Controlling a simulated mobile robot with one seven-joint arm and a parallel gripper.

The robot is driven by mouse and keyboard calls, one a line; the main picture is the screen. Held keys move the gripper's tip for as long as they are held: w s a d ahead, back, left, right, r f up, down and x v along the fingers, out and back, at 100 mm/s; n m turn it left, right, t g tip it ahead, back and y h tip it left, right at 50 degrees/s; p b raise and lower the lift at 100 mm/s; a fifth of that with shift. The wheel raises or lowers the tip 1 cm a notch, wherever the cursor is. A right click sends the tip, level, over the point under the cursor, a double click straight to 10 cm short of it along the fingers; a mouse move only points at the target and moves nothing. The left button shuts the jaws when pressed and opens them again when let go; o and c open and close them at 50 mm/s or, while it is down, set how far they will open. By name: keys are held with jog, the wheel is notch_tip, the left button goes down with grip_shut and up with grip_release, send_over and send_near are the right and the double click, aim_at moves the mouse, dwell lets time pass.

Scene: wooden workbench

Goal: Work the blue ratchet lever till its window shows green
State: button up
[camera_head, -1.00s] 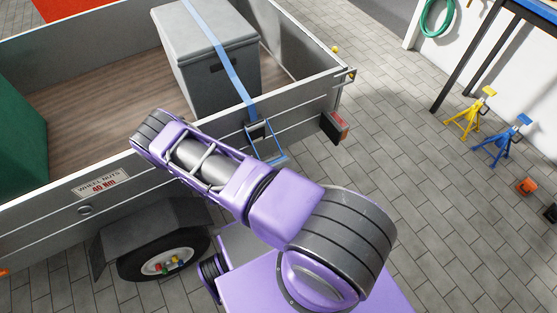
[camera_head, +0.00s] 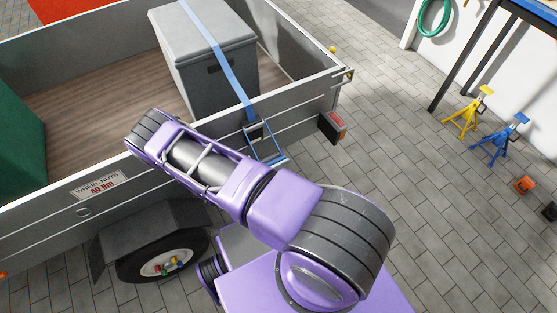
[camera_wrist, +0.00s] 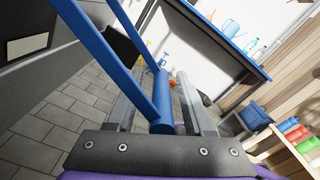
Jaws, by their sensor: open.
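The blue ratchet lever (camera_head: 273,158) is a U-shaped frame that sticks out and down from the ratchet (camera_head: 253,131) on the trailer's side wall. In the wrist view the lever (camera_wrist: 112,62) is very close, with two side bars joined by a round crossbar. My gripper (camera_wrist: 160,82) is open, and the crossbar lies between its two fingers. I cannot tell whether either finger touches it. My gripper is hidden in the head view. The ratchet's window and its colour cannot be made out in either view.
A blue strap (camera_head: 222,50) runs over a grey box (camera_head: 205,65) in the trailer (camera_head: 95,85). A tail light (camera_head: 333,127) stands out right of the lever. Yellow (camera_head: 467,112) and blue (camera_head: 505,138) stands are on the paved floor, which is clear near the trailer.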

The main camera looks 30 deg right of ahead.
jog(key=a+b, duration=0.1)
jog(key=a, duration=1.6)
jog(key=shift+s+a, duration=0.2)
jog(key=shift+s, duration=0.1)
